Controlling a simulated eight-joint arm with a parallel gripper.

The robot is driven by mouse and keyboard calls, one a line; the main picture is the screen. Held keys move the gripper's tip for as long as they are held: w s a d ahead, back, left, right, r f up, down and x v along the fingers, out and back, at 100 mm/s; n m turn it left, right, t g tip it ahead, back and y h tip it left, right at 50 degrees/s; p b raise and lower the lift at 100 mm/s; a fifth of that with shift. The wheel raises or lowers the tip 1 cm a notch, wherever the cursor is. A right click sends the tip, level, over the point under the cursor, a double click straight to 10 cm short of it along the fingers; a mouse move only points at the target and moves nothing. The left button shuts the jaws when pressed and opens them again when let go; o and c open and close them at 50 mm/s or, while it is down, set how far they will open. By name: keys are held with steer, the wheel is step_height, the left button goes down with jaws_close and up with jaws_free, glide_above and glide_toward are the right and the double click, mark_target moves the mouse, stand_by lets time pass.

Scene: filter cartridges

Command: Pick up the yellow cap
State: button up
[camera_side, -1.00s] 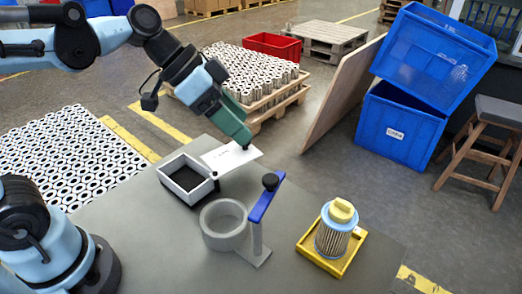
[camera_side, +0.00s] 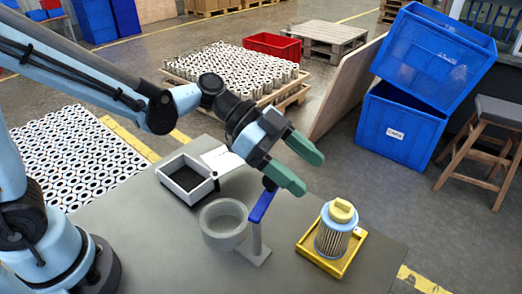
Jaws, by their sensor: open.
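The yellow cap (camera_side: 342,210) sits on top of a pleated filter cartridge (camera_side: 332,239) with a light blue rim. The cartridge stands upright in a yellow tray (camera_side: 307,252) at the right of the grey table. My gripper (camera_side: 313,174) has green fingers, spread apart and empty. It is up and to the left of the cap, apart from it, with its fingers pointing down and right.
A stand with a blue arm (camera_side: 262,206) rises between my gripper and the tray's left side. A grey ring (camera_side: 224,240) and a black-lined square box (camera_side: 185,178) are further left. Blue crates (camera_side: 399,128) stand on the floor behind.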

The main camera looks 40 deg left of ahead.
mark_target(340, 200)
steer(key=x, duration=0.8)
steer(key=c, duration=1.1)
